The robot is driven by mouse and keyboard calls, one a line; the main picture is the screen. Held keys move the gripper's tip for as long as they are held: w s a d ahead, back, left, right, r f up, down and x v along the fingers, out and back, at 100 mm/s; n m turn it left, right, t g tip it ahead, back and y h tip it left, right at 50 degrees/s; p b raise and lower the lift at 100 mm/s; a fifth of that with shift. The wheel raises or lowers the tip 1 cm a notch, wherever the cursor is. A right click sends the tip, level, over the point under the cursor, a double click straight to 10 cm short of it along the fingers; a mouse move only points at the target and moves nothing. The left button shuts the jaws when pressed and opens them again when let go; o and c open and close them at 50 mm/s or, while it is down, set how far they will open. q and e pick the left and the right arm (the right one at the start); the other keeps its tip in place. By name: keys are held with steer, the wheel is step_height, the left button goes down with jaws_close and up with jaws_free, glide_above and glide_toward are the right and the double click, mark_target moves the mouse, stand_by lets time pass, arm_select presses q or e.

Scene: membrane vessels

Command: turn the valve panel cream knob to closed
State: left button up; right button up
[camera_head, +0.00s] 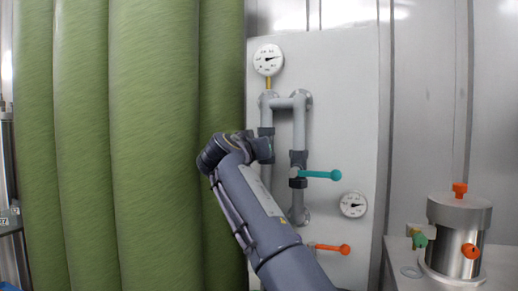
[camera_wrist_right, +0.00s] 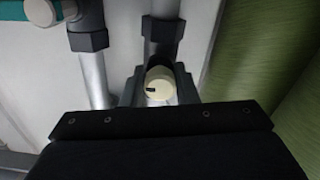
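The cream knob (camera_wrist_right: 160,82) shows in the right wrist view, with a short dark mark on its face toward the left. It sits at a dark pipe fitting on the pale valve panel (camera_head: 345,120). The dark fingers of my right gripper (camera_wrist_right: 160,92) lie on both sides of the knob with no clear gap, so they look shut on it. In the head view my right arm reaches up from the bottom to the panel's left pipe and hides the knob. My left gripper is not in view.
Grey pipes (camera_head: 299,130) run down the panel, with a teal lever (camera_head: 320,174) and an orange lever (camera_head: 330,248) right of my arm. Gauges (camera_head: 268,60) are on the panel. Green columns (camera_head: 150,150) stand left; a metal vessel (camera_head: 455,240) stands right.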

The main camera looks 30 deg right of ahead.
steer(key=o, duration=0.5)
steer(key=shift+c, duration=0.2)
steer(key=b+v, duration=0.2)
steer(key=v, duration=0.5)
steer(key=shift+s+a, duration=0.25)
steer(key=shift+a, duration=0.05)
steer(key=shift+f, duration=0.1)
